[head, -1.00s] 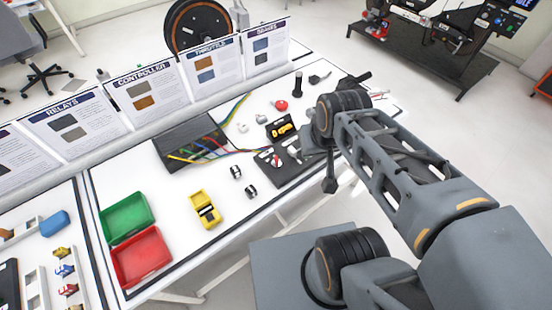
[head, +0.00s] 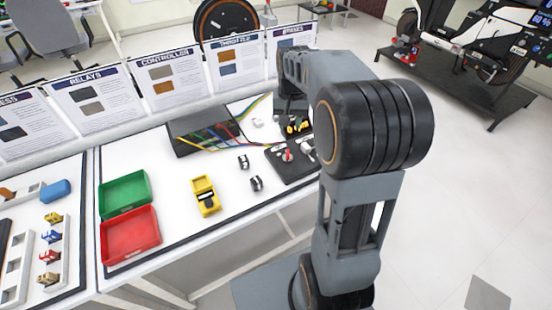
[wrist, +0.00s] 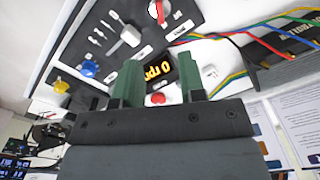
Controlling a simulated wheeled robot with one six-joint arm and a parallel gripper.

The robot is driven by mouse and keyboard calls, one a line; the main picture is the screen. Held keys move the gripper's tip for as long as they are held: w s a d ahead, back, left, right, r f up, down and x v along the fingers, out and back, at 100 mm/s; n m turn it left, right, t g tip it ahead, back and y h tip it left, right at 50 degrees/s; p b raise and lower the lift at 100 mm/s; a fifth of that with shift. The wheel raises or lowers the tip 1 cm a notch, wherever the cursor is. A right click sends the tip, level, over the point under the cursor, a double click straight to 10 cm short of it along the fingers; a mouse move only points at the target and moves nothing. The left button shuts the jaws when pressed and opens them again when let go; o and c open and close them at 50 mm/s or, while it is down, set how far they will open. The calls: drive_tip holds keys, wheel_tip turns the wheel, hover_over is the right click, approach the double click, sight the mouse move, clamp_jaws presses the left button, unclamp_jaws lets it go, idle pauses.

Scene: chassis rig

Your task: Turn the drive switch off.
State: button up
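The dark control panel (head: 290,172) lies on the white table, partly behind my arm. A red-tipped switch (head: 288,155) stands on it; it shows at the top edge of the wrist view (wrist: 156,10), cut off, beside a small label I cannot read surely. A grey lever (wrist: 130,36) sits left of it in the wrist view. My gripper (wrist: 160,60) is open and empty, its two green fingers apart over the panel area. An orange display (wrist: 158,70) reading 0 rpm shows between them.
A red button (wrist: 159,98), blue knob (wrist: 89,68) and yellow knob (wrist: 62,86) are near the fingers. Coloured wires run from a black controller box (head: 190,142). A yellow meter (head: 205,195), green bin (head: 125,192) and red bin (head: 130,235) stand left. Info boards line the back.

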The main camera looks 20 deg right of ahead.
sight(288, 154)
wheel_tip(288, 154, down, 14)
drive_tip(key=shift+s+r+b, duration=0.1)
drive_tip(key=shift+r+b, duration=0.1)
drive_tip(key=shift+b, duration=0.6)
drive_tip(key=shift+c, duration=0.5)
clamp_jaws()
